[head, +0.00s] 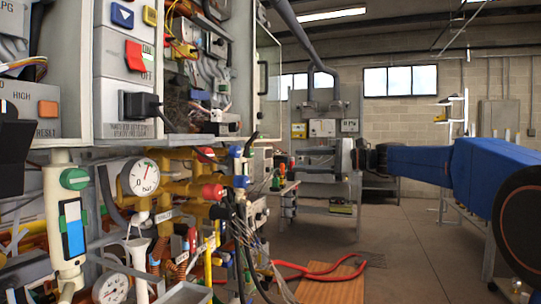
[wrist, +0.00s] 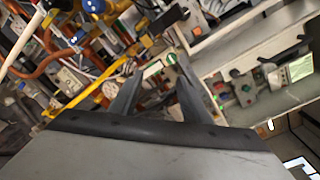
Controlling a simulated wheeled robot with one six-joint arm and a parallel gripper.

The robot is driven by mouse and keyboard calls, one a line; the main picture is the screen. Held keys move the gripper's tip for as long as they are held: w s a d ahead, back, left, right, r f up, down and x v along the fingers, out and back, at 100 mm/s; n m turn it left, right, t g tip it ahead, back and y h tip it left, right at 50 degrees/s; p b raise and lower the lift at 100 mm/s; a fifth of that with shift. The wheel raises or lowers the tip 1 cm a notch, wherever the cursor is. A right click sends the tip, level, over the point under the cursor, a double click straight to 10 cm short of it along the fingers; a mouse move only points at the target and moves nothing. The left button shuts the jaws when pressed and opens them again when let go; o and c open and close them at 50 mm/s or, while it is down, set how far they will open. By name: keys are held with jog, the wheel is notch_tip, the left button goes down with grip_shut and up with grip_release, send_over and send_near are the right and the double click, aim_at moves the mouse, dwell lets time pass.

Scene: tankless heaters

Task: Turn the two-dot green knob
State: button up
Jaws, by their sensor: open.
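A round green knob (head: 74,179) sits near the top of an upright white cylindrical fitting (head: 65,225) at the left of the head view. Its dots are too small to make out, so I cannot confirm that it is the two-dot knob. In the wrist view a small green round part (wrist: 171,58) shows by the right fingertip; I cannot tell whether it is the same knob. My gripper (wrist: 158,67) is open, its two grey fingers spread with nothing held. In the head view my blue arm reaches in from the right, its end well to the right of the green knob.
A pressure gauge (head: 143,177), brass pipes and a red cap (head: 212,191) crowd the area right of the knob. Above is a grey panel with a red switch (head: 134,56). A red hose (head: 320,270) lies on the floor. The floor on the right is mostly clear.

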jog(key=w+r, duration=0.1)
jog(key=w, duration=0.1)
send_near(252, 154)
jog(key=shift+y, duration=0.3)
jog(key=x, duration=0.8)
jog(key=shift+w+f, duration=0.15)
jog(key=shift+f, duration=0.1)
jog(key=shift+c, duration=0.6)
jog(key=c, duration=0.9)
